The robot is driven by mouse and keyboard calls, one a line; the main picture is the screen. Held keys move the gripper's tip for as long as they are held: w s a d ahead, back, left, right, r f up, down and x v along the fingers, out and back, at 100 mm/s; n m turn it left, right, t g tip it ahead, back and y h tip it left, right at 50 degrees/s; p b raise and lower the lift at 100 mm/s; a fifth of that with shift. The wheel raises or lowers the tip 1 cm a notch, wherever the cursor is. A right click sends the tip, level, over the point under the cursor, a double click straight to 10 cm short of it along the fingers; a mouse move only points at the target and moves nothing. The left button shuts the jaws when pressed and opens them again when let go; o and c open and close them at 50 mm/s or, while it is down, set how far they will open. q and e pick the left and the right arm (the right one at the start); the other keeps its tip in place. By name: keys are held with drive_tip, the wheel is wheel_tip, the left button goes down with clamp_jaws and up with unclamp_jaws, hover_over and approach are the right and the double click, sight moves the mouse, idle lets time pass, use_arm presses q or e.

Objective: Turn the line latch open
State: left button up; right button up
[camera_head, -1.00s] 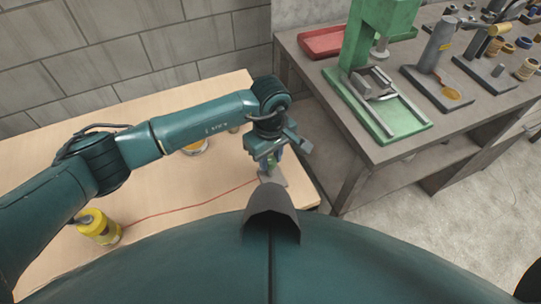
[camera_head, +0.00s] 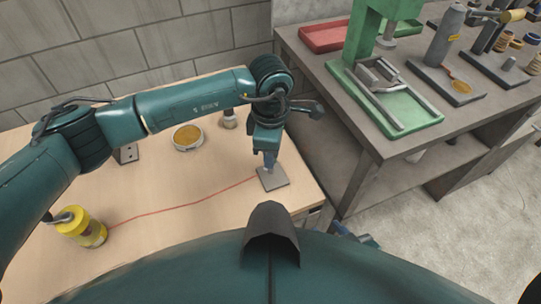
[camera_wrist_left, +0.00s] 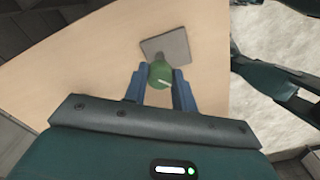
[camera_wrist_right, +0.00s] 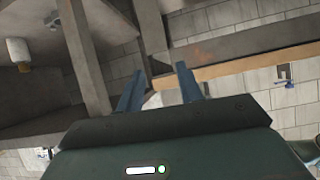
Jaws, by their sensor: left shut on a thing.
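The line latch is a small green round knob with a white mark (camera_wrist_left: 159,75), seen in the left wrist view. It stands by a flat grey plate (camera_wrist_left: 172,45), which also lies near the table's right corner in the head view (camera_head: 274,181). My left gripper (camera_head: 269,163) reaches down over the plate. Its blue fingers, also in the left wrist view (camera_wrist_left: 158,88), are shut on the knob's sides. In the head view the gripper hides the knob. My right gripper (camera_head: 342,229) is low beyond the table's edge; its fingers are apart and empty in the right wrist view (camera_wrist_right: 160,88).
A red line (camera_head: 180,207) runs over the wooden table (camera_head: 190,235) to a yellow canister (camera_head: 80,228). A round tin (camera_head: 187,137), a brush (camera_head: 228,119) and a metal block (camera_head: 126,154) stand behind. A grey workbench (camera_head: 372,143) with a green press (camera_head: 385,100) stands right.

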use_arm(q)
drive_tip(key=shift+f+n+b, duration=0.15)
drive_tip(key=shift+n+b, duration=0.4)
drive_tip(key=shift+n, duration=0.35)
drive_tip(key=n+b, duration=0.1)
drive_tip(key=n, duration=0.1)
drive_tip(key=shift+n+b, duration=0.35)
drive_tip(key=shift+n, duration=0.05)
drive_tip(key=shift+n+b, duration=0.45)
drive_tip(key=shift+n, duration=0.35)
drive_tip(key=shift+n+b, duration=0.55)
drive_tip(key=shift+n, duration=0.55)
drive_tip(key=shift+r, duration=0.2)
use_arm(e)
drive_tip(key=f, duration=0.1)
drive_tip(key=f+m, duration=0.1)
drive_tip(key=f, duration=0.1)
drive_tip(key=shift+w+a+f+t, duration=0.15)
drive_tip(key=shift+a+t, duration=0.05)
drive_tip(key=shift+t, duration=0.1)
use_arm(q)
drive_tip(key=shift+n, duration=0.4)
use_arm(e)
drive_tip(key=shift+y, duration=0.3)
use_arm(q)
drive_tip(key=o, duration=0.6)
drive_tip(key=shift+c, duration=0.2)
drive_tip(key=o, duration=0.4)
use_arm(e)
drive_tip(key=shift+f, duration=0.15)
